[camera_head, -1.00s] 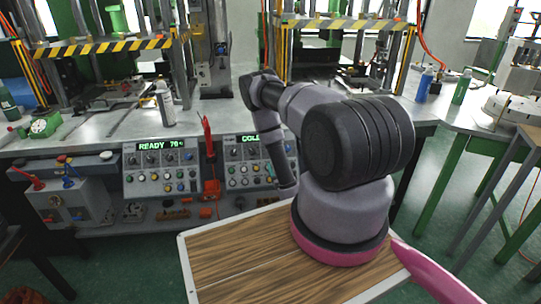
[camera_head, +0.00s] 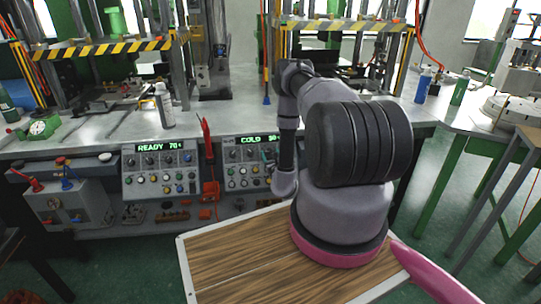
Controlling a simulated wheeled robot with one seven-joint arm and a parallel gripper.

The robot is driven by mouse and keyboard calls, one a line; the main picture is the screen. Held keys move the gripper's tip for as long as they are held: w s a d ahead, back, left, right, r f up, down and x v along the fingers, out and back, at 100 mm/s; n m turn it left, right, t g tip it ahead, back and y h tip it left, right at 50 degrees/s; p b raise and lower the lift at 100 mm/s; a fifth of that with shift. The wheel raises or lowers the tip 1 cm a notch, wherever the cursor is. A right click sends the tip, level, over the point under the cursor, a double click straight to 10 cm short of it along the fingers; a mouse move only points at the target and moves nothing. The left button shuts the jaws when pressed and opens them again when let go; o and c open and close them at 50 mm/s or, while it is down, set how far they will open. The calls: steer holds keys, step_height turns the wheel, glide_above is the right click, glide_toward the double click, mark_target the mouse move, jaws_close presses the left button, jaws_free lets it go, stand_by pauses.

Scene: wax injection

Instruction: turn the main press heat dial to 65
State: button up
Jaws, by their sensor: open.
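Two control panels sit on the bench front. The left panel (camera_head: 160,170) has a green display (camera_head: 158,147) reading "READY 70" and a small mark. The right panel (camera_head: 247,168) has a green display (camera_head: 256,140) reading "COLD" and a number that looks like 30. Each has a row of dark dials, such as one on the left (camera_head: 148,161) and one on the right (camera_head: 250,154), above coloured buttons. Dial labels are too small to read, so I cannot tell which is the main press heat dial. My forearm hangs down by the right panel's right edge. My gripper is not visible.
Presses with striped yellow-black bars (camera_head: 105,47) stand on the metal bench. A red lever (camera_head: 208,165) stands up between the panels. A grey box with red and blue taps (camera_head: 68,205) is left of them. A spray bottle (camera_head: 164,105) stands on the bench.

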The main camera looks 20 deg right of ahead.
jaws_close()
steer(key=shift+m+h, duration=0.3)
steer(key=shift+m, duration=0.1)
steer(key=m+h, duration=0.2)
steer(key=m, duration=0.1)
steer(key=m+g+h, duration=0.1)
steer(key=shift+a+m, duration=0.25)
steer(key=shift+m, duration=0.05)
steer(key=m+g+h, duration=0.1)
steer(key=m, duration=0.1)
steer(key=m+g+h, duration=0.1)
steer(key=m, duration=0.1)
steer(key=m+g+h, duration=0.1)
steer(key=m, duration=0.1)
steer(key=shift+w+a, duration=0.2)
steer(key=shift+a, duration=0.05)
steer(key=m+g+h, duration=0.1)
steer(key=m+g, duration=0.1)
steer(key=m, duration=0.1)
steer(key=m+g, duration=0.1)
steer(key=m, duration=0.1)
steer(key=shift+w+a+r+m+g+h, duration=0.15)
steer(key=shift+w+r+m+g+h, duration=0.05)
steer(key=shift+m+g+h, duration=0.2)
steer(key=shift+w+r+m+g, duration=0.1)
steer(key=shift+m+g, duration=0.7)
steer(key=shift+m, duration=0.4)
steer(key=shift+w+r+m+g, duration=0.1)
steer(key=shift+m+g, duration=0.7)
steer(key=shift+m, duration=0.4)
